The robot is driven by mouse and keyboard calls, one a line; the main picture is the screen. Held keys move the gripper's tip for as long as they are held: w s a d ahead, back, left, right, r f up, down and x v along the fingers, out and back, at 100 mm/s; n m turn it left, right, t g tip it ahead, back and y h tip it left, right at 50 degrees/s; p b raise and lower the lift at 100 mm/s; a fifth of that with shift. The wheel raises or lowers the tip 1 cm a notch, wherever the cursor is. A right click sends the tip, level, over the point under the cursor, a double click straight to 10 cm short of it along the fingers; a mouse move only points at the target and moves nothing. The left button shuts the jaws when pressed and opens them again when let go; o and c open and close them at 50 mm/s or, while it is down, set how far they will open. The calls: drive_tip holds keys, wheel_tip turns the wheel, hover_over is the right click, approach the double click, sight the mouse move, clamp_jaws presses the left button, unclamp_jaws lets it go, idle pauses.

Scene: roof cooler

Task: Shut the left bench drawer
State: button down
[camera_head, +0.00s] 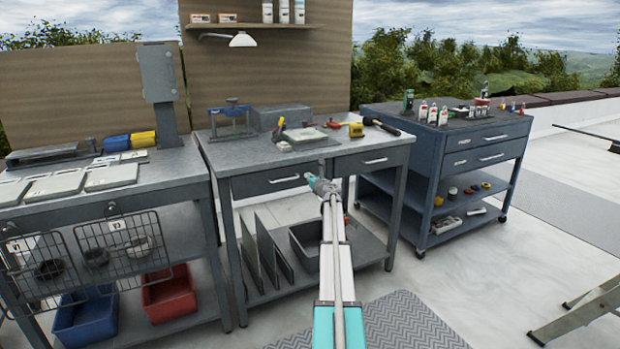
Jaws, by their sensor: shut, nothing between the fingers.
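The middle bench (241,158) has two drawers side by side under its grey top. The left bench drawer (250,186) has a dark front with a pale bar handle (284,179). Its front looks nearly flush with the bench; I cannot tell whether a small gap is left. The right drawer (350,166) looks shut. My gripper (311,179) is shut and empty, at the right end of the left drawer's front. It hides part of the drawer's right edge. I cannot tell whether it touches the front.
On the bench top are a blue vise (230,112), a grey case (280,117) and a hammer (382,127). A tool cart (436,140) stands right, a bench with wire baskets (120,245) left. A stepladder (585,308) is at lower right.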

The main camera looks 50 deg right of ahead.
drive_tip(key=shift+w+d+r, duration=0.1)
drive_tip(key=shift+w+d, duration=0.05)
drive_tip(key=shift+w, duration=0.15)
drive_tip(key=v, duration=1.2)
drive_tip(key=shift+s, duration=0.35)
drive_tip(key=shift+a, duration=0.25)
drive_tip(key=w+a+m+g+h, duration=0.2)
drive_tip(key=w+a+m+h, duration=0.35)
drive_tip(key=a+m, duration=0.7)
drive_tip(key=w+a+f+m+g+y, duration=0.1)
drive_tip(key=a+f+m+g, duration=0.3)
drive_tip(key=a, duration=0.5)
drive_tip(key=a+f+m+g+y, duration=0.1)
drive_tip(key=a+f+m+g, duration=0.15)
drive_tip(key=a+m, duration=0.55)
drive_tip(key=s+a+f+m+g+y, duration=0.2)
drive_tip(key=s+a+f+g+y, duration=0.3)
drive_tip(key=a, duration=0.9)
drive_tip(key=s+a+f+m+y, duration=0.25)
drive_tip(key=s+a, duration=0.45)
drive_tip(key=a, duration=0.6)
drive_tip(key=s+a+f+m+g+y, duration=0.3)
drive_tip(key=s+a+f, duration=0.25)
drive_tip(key=a, duration=0.85)
wheel_tip(320, 180, up, 34)
drive_tip(key=p, duration=3.3)
drive_tip(key=shift+s, duration=0.25)
